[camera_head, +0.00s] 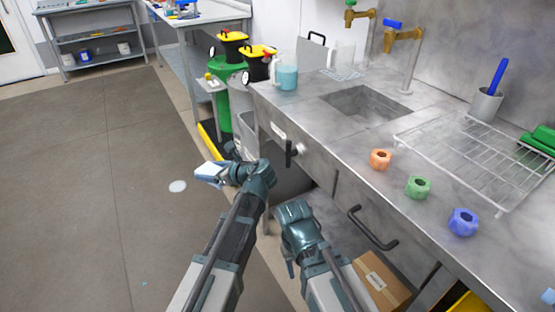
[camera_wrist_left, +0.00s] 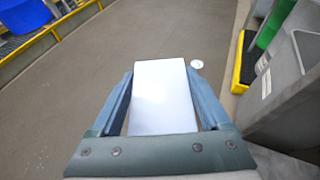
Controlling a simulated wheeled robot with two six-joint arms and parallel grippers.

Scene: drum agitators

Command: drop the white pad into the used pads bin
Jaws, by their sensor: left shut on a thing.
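The white pad (camera_wrist_left: 162,95) is a flat rectangle held between the fingers of my left gripper (camera_wrist_left: 162,85) in the left wrist view. In the head view my left gripper (camera_head: 212,174) is left of the steel counter, above the open floor, with the pad (camera_head: 208,170) in it. My right gripper (camera_head: 291,262) is low in front of the counter; its fingers are too hidden to show whether it is open. I cannot tell which container is the used pads bin; a grey open container (camera_head: 254,128) stands at the counter's left end.
Orange, green and blue knobbed rings (camera_head: 380,159) lie on the counter (camera_head: 340,140) near a wire rack (camera_head: 470,150). A green drum (camera_head: 229,95) stands by a yellow-edged platform (camera_head: 211,142). A white disc (camera_head: 178,186) lies on the floor. The floor at left is clear.

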